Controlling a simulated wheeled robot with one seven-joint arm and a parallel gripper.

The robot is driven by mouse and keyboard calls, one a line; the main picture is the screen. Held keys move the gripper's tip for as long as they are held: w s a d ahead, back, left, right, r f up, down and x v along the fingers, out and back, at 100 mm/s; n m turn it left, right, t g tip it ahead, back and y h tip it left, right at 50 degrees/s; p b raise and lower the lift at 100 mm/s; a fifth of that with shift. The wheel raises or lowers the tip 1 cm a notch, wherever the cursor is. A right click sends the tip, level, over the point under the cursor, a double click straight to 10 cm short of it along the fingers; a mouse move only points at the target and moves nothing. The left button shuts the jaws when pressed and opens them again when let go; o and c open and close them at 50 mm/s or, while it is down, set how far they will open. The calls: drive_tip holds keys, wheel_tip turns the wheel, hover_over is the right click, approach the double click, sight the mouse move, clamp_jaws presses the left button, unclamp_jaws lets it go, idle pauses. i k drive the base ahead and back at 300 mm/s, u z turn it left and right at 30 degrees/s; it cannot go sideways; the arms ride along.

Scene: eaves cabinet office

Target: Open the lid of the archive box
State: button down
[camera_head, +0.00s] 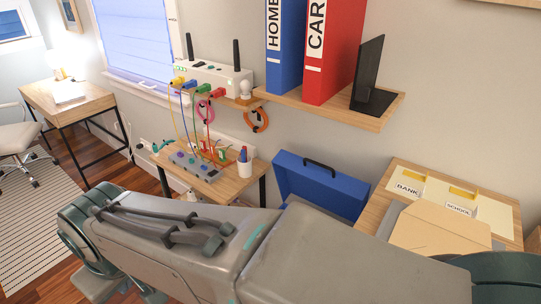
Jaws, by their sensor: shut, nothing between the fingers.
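A blue box (318,187) with a black handle (320,167) on its upper face stands near the wall, between the small desk and the wooden surface at right. I take it to be the archive box. My arm hides its lower part. I cannot tell where its lid meets its body, or whether the lid is up or down. My grey arm stretches across the bottom of the view, in front of the box. My gripper's fingers do not show.
A shelf (290,97) above holds binders. At right, a wooden surface (376,208) bears cream folders (440,230). Free floor shows at left.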

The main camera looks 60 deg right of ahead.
sight(346, 197)
drive_tip(key=z, duration=0.05)
drive_tip(key=k, duration=0.7)
drive_tip(key=z, duration=0.2)
drive_tip(key=i, duration=0.5)
drive_tip(key=z, duration=0.75)
